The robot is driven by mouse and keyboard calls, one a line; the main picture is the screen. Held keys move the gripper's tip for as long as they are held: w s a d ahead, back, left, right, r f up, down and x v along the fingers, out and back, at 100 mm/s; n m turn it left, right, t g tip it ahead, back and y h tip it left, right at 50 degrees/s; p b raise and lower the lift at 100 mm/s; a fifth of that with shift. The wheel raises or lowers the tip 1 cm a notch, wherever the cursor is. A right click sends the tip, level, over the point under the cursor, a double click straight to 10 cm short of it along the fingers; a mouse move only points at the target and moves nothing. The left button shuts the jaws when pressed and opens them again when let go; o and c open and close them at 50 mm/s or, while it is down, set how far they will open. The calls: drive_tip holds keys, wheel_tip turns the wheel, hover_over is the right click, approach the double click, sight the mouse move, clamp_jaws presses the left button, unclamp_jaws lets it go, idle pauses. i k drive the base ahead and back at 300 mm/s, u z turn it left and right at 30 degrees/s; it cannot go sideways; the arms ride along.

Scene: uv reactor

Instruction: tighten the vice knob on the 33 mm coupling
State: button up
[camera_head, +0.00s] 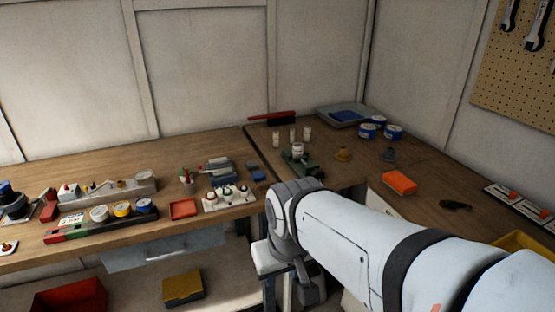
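A small green vice (299,163) stands on the right-hand bench, just beyond the bend of my arm. A white ring-like piece (297,149) sits upright at its top and looks like the coupling; its size cannot be read. The vice knob is too small to make out. My arm comes in from the lower right and bends down at the bench's front edge, below and in front of the vice. The end of my arm is partly hidden behind its own links, and I cannot make out the gripper's fingers. Nothing of mine visibly touches the vice.
Several small white pieces (292,135) stand behind the vice. A yellow-brown piece (343,155), blue-and-white tins (367,131) and an orange block (399,183) lie to its right. A white holder (230,200) stands at left. My arm covers the bench's front edge.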

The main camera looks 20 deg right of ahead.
sight(318, 175)
drive_tip(key=z, duration=0.05)
drive_tip(key=i, duration=1)
drive_tip(key=z, duration=0.05)
